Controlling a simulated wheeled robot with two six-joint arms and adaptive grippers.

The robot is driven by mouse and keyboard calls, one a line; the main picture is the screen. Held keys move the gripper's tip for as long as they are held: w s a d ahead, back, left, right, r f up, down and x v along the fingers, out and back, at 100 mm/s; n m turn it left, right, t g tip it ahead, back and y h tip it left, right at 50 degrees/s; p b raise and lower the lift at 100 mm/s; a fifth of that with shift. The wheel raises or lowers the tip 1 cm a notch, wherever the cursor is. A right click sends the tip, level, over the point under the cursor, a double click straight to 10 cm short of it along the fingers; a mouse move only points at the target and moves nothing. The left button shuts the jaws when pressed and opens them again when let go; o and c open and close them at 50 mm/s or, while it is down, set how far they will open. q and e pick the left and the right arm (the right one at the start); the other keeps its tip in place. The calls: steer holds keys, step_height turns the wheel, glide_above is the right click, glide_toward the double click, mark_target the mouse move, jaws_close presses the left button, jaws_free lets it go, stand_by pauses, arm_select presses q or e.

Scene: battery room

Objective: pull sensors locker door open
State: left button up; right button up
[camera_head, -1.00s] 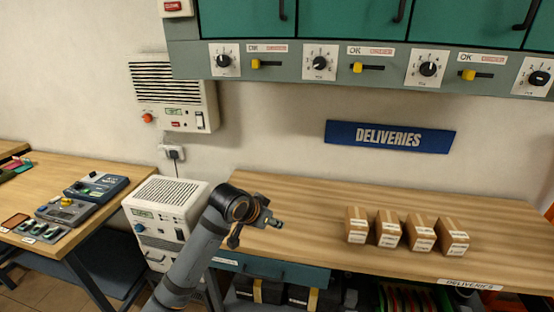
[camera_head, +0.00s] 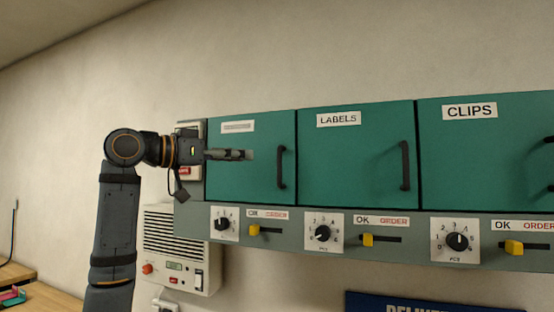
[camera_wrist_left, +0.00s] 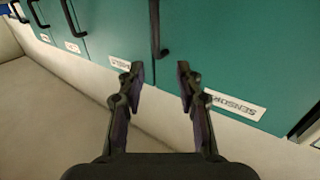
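The sensors locker door (camera_head: 235,182) is the leftmost green door and is shut; its label is too small to read in the head view. In the left wrist view the SENSORS label (camera_wrist_left: 235,106) shows upside down on the green door. The door's dark bar handle (camera_head: 282,165) is at its right edge; a handle (camera_wrist_left: 158,32) also shows in the left wrist view, beyond the fingertips. My left gripper (camera_head: 246,154) is in front of the door, left of the handle and apart from it. Its fingers (camera_wrist_left: 160,76) are open with nothing between them. My right gripper is out of view.
The LABELS door (camera_head: 350,165) and CLIPS door (camera_head: 480,165) are shut, with handles of their own. Below runs a grey panel with dials (camera_head: 323,233) and yellow sliders (camera_head: 368,240). A white wall unit (camera_head: 178,250) hangs under my left arm.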

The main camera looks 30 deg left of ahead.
mark_target(278, 158)
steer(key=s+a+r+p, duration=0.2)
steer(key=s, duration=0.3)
arm_select(q)
steer(key=x, duration=0.3)
steer(key=d+x, duration=0.1)
steer(key=x, duration=0.2)
steer(key=shift+s+r, duration=0.1)
steer(key=shift+r, duration=0.15)
steer(key=x, duration=0.1)
steer(key=p+x, duration=0.1)
steer(key=shift+w+d+f, duration=0.15)
steer(key=shift+w+f, duration=0.1)
steer(key=shift+w, duration=0.1)
steer(key=shift+w+f, duration=0.1)
steer(key=shift+w, duration=0.65)
steer(key=shift+s, duration=0.1)
steer(key=shift+c, duration=0.3)
steer(key=shift+d, duration=0.15)
steer(key=shift+c, duration=2.4)
jaws_close()
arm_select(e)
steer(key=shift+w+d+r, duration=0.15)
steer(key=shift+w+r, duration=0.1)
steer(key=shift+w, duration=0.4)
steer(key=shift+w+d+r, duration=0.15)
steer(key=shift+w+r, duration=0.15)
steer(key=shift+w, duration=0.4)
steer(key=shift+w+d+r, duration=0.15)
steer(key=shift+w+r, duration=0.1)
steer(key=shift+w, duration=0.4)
